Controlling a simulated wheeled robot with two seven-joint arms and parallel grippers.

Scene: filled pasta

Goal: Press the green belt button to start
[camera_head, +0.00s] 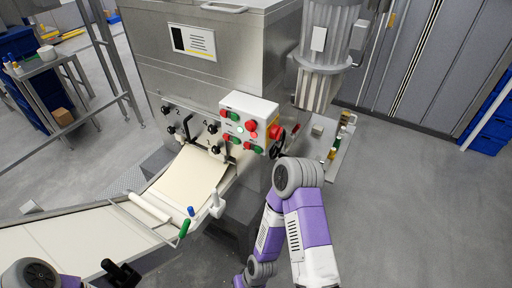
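A light grey control box (262,107) with several red and green buttons is on the front of the steel machine. A green button (232,115) is at its upper left, and another green button (257,149) is low on its right. Their labels are too small to read, so I cannot tell which is the belt button. My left gripper (122,273) is a dark shape at the bottom edge, over the conveyor and far from the box. Its finger opening cannot be made out. My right arm bends below the box, and its gripper is out of view.
A pale dough sheet (187,180) lies on the conveyor (60,237) under the machine. A white roller (149,207) and green and blue handles stand along it. Black knobs (212,128) project left of the box. A steel side table (45,68) is at upper left.

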